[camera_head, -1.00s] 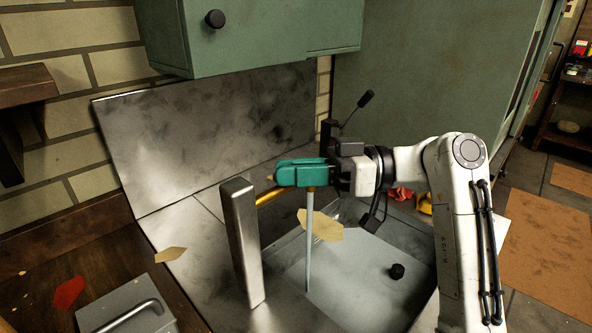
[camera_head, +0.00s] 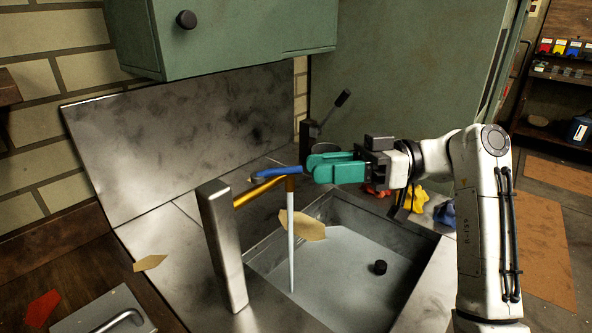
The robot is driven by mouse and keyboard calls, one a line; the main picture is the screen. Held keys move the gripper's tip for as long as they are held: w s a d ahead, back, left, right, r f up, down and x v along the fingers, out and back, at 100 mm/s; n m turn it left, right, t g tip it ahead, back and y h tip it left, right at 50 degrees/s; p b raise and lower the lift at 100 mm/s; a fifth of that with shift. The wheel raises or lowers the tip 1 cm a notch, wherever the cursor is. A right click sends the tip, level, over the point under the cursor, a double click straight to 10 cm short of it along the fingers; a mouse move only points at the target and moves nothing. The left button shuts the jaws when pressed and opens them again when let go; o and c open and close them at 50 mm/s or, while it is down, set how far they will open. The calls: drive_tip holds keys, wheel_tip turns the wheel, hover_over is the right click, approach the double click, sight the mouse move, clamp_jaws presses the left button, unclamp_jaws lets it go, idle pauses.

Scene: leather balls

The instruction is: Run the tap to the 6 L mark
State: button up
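The tap is a square steel post (camera_head: 222,245) with a brass spout (camera_head: 262,189) and a blue lever (camera_head: 276,172) on top. A pale stream of water (camera_head: 291,240) falls from the spout's end into the sink (camera_head: 408,238). The sink holds greyish water (camera_head: 335,275); I cannot make out a 6 L mark. My gripper (camera_head: 308,168), with teal fingers, is at the right end of the blue lever. The fingertips touch or nearly touch it; I cannot tell which. The fingers overlap in this view, so their gap is unclear.
A small black knob-like piece (camera_head: 380,267) shows in the sink. Yellow (camera_head: 416,199), red and blue pieces lie right of the sink. A green cabinet (camera_head: 235,30) overhangs the back. A dark lever (camera_head: 328,113) stands behind.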

drive_tip(key=shift+w+d, duration=0.25)
drive_tip(key=shift+d, duration=1.05)
idle(6.7)
